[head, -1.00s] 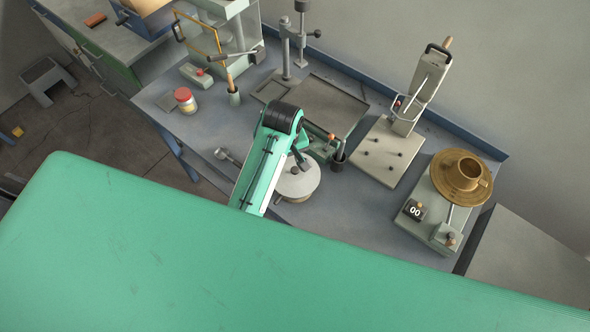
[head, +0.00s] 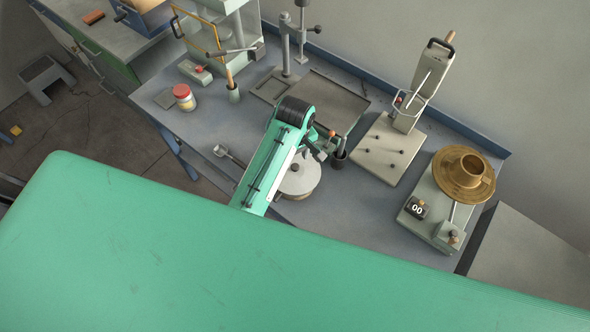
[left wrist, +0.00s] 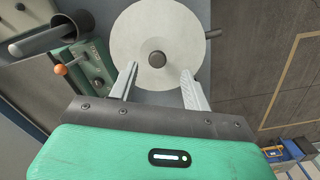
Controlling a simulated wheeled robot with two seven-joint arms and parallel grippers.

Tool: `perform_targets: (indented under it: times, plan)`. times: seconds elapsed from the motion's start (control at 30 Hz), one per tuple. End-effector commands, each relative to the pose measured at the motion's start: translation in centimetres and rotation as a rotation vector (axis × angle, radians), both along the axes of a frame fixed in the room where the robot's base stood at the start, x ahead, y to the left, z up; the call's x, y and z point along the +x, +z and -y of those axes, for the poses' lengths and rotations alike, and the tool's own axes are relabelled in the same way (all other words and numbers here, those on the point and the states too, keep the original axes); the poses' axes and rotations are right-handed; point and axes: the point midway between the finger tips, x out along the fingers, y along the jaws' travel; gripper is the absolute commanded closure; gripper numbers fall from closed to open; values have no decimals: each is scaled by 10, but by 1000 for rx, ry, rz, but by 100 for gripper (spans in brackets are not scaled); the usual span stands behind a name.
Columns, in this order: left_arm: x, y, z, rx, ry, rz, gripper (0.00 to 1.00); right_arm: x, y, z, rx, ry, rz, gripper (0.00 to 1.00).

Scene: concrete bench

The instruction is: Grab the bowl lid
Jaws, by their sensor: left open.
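The bowl lid (head: 303,183) is a pale round disc with a small dark knob, on a bowl on the bench. My arm partly covers its left side in the head view. In the left wrist view the lid (left wrist: 150,25) fills the top middle, its knob (left wrist: 157,58) nearly centred between the fingertips. My left gripper (head: 316,150) is over the far side of the lid; in the left wrist view its fingers (left wrist: 160,80) are apart and empty, one on each side below the knob. The bowl is mostly hidden under the lid. My right gripper is not in view.
A dark cup (head: 339,160) with tools stands close right of my gripper. Behind are a tray (head: 345,90) and a post stand. A grey press plate (head: 385,150) and a brown turntable (head: 445,180) are to the right. A scoop (head: 228,155) and jar (head: 184,97) lie left.

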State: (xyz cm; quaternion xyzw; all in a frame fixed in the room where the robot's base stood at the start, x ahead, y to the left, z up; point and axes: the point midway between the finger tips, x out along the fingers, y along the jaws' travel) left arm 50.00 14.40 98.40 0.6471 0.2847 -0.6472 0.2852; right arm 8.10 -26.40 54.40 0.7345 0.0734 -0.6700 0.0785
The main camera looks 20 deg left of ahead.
Motion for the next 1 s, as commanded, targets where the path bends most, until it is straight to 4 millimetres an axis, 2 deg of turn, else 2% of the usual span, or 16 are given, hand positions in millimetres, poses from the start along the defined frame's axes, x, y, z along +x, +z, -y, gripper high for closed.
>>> perform_targets:
  times: [0.27, 0.43, 0.73, 0.77, 1.0]
  plan:
    - [5, -25, -2, 3, 1, -3, 51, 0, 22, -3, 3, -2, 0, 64]
    - [5, -45, -2, 1, 0, -2, 51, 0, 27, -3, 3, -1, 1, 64]
    - [5, -52, -1, 1, 0, 1, 51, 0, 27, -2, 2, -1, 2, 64]
    - [5, -52, -2, 1, 0, 1, 53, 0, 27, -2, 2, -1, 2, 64]
    - [5, -52, -2, 1, 0, 1, 99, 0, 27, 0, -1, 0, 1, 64]
